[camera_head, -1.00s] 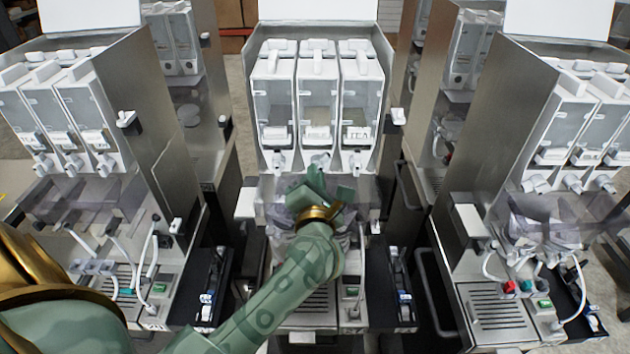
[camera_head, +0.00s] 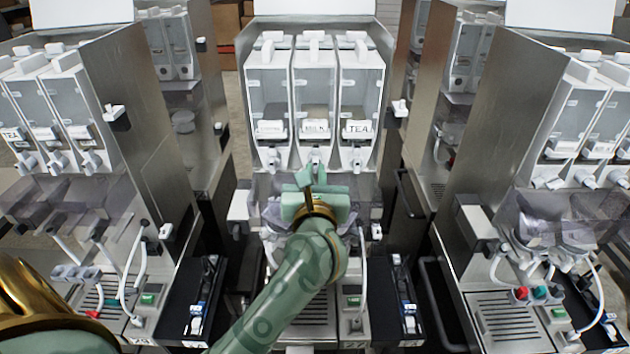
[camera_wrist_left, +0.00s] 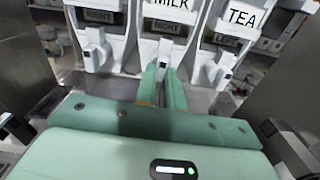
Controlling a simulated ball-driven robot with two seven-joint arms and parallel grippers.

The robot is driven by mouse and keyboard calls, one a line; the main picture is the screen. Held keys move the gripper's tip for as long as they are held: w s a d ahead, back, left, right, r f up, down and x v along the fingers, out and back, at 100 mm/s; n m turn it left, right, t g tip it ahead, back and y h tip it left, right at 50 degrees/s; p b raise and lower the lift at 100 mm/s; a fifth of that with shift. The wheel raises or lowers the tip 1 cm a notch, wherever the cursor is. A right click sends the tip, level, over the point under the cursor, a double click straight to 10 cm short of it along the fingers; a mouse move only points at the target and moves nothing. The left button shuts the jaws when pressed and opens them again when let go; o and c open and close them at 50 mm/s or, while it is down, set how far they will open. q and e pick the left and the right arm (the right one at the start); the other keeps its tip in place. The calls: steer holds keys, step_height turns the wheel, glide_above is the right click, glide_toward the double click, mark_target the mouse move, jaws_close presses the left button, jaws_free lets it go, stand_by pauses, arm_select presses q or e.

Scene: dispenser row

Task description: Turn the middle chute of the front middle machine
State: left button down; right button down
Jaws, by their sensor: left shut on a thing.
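The front middle machine (camera_head: 257,112) stands straight ahead with three clear canisters, the middle one labelled MILK (camera_head: 314,126). Its middle chute (camera_head: 316,156) is a small white spout below that canister; it also shows in the left wrist view (camera_wrist_left: 165,48), between the two side chutes. My left gripper (camera_head: 308,178) is right below and at the middle chute in the head view. In the wrist view its two green fingers (camera_wrist_left: 162,82) are close together with the chute's lower part between their tips, shut on it. The chute's lower end is partly hidden by the fingers. My right gripper is not in view.
The left chute (camera_wrist_left: 94,50) and right chute (camera_wrist_left: 219,70) sit close on either side of the fingers. Similar machines stand at the left (camera_head: 125,80) and right (camera_head: 500,110). A drip grille (camera_head: 318,308) lies below my forearm.

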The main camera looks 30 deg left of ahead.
arm_select(q)
steer(key=shift+r+n, duration=0.15)
steer(key=shift+n, duration=0.25)
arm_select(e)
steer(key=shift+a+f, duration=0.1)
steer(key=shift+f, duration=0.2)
arm_select(q)
steer(key=c, duration=1.5)
jaws_free()
steer(key=shift+w+a, duration=0.1)
steer(key=shift+f, duration=0.2)
